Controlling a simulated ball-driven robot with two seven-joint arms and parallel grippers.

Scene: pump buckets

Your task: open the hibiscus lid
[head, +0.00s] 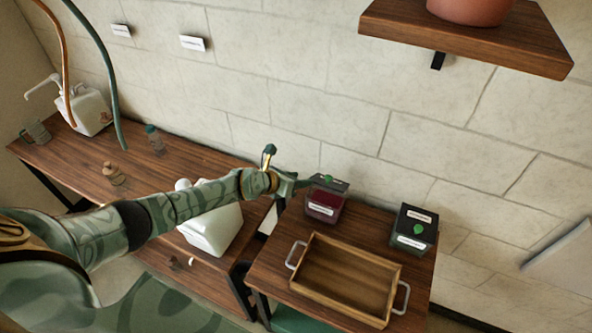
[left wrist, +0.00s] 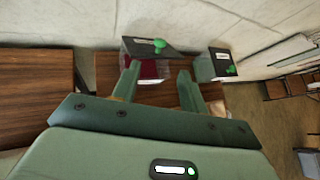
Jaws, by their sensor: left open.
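A clear box (head: 322,207) with dark red contents and a white label stands at the back left of the right-hand table. Its black lid (head: 334,184) with a green knob (head: 328,178) lies on top; I cannot tell whether it is fully closed. The label is too small to read. My left gripper (head: 300,184) is open just left of this box at about lid height. In the left wrist view, the open fingers (left wrist: 158,72) point toward the red box (left wrist: 147,68) and its lid (left wrist: 140,46), apparently empty between them. My right gripper is not in view.
A second dark box (head: 412,228) with a green-marked lid stands to the right. A wooden tray (head: 344,280) with metal handles fills the table's front. White jugs (head: 215,228) (head: 88,110) and small jars stand on the left table. A shelf (head: 465,38) hangs above.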

